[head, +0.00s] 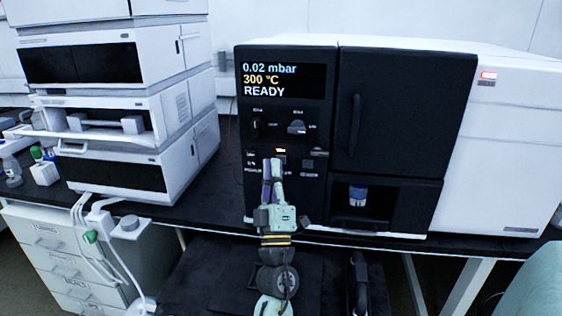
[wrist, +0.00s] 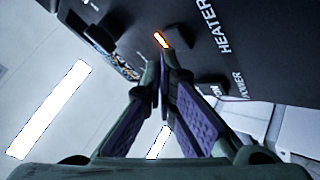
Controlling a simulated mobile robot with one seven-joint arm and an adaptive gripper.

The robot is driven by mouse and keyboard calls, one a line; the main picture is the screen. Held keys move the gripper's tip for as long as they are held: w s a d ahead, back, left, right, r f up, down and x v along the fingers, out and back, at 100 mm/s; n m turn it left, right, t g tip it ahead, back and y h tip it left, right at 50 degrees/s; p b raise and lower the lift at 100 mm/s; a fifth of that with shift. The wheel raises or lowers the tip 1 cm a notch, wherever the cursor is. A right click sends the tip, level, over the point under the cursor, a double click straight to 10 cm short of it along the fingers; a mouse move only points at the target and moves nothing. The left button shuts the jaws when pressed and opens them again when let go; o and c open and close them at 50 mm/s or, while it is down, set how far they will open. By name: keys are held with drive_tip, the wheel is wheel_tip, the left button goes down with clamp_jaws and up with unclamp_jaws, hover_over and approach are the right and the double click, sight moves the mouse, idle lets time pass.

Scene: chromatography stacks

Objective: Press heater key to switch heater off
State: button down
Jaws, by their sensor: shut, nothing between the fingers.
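The black instrument panel (head: 290,95) has a display (head: 283,80) reading 0.02 mbar, 300 °C and READY. In the wrist view, the HEATER label (wrist: 211,31) stands by a dark raised key (wrist: 188,40). An orange-white lamp (wrist: 161,40) glows beside that key; a lit spot (head: 281,151) shows on the panel in the head view. My gripper (head: 272,163) is shut and empty, its fingertips at the panel just below the lit spot. In the wrist view, the fingertips (wrist: 160,62) appear close to the lamp and key; contact cannot be told.
Two knobs (head: 257,127) (head: 297,128) sit above on the panel. Another dark key (wrist: 213,90) is by the POWER label. A door with a handle (head: 354,125) and a recess holding a blue-and-white vial (head: 357,195) are right. Stacked white modules (head: 110,110) stand left.

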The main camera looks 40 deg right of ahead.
drive_tip(key=shift+w+d, duration=0.1)
idle(0.6)
drive_tip(key=shift+w+d, duration=0.2)
drive_tip(key=shift+d, duration=0.05)
idle(0.4)
drive_tip(key=shift+s+a, duration=0.35)
drive_tip(key=shift+a, duration=0.05)
drive_tip(key=shift+s+a+p, duration=0.4)
drive_tip(key=shift+s+a, duration=1.55)
drive_tip(key=shift+a, duration=0.3)
